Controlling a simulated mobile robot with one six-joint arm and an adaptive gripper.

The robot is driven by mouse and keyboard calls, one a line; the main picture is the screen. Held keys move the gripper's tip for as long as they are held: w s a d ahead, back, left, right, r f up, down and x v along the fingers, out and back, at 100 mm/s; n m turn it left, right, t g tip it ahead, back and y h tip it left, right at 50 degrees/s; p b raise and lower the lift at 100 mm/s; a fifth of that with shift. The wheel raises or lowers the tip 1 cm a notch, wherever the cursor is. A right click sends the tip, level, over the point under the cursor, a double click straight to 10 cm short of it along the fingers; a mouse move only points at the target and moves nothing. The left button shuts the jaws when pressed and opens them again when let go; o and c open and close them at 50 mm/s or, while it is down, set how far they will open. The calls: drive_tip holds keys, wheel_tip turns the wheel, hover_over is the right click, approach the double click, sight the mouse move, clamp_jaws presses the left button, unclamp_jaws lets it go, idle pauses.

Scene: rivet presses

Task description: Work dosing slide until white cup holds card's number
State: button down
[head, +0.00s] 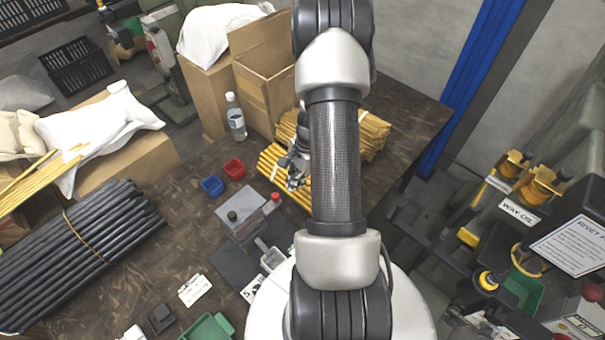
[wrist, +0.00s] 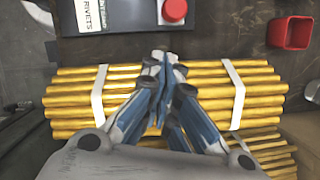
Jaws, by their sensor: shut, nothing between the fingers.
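My gripper (wrist: 163,62) is shut and empty, above yellow rods and just short of the red knob. In the head view my arm partly hides it.
Banded yellow rods (wrist: 150,95) lie beneath my gripper. A red bin (head: 234,167) and blue bin (head: 212,186) stand behind the dosing unit. Black rods (head: 75,250) fill the left, a bottle (head: 235,118) stands behind, and a green bin (head: 208,328) is in front.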

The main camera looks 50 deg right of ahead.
sight(278, 198)
drive_tip(key=shift+w+a+r, duration=0.1)
drive_tip(key=shift+w+a, duration=0.1)
drive_tip(key=shift+a, duration=0.4)
drive_tip(key=shift+w+a, duration=0.2)
drive_tip(key=shift+a, duration=0.35)
drive_tip(key=a, duration=0.4)
drive_tip(key=shift+w+a+b, duration=0.2)
drive_tip(key=shift+b, duration=0.15)
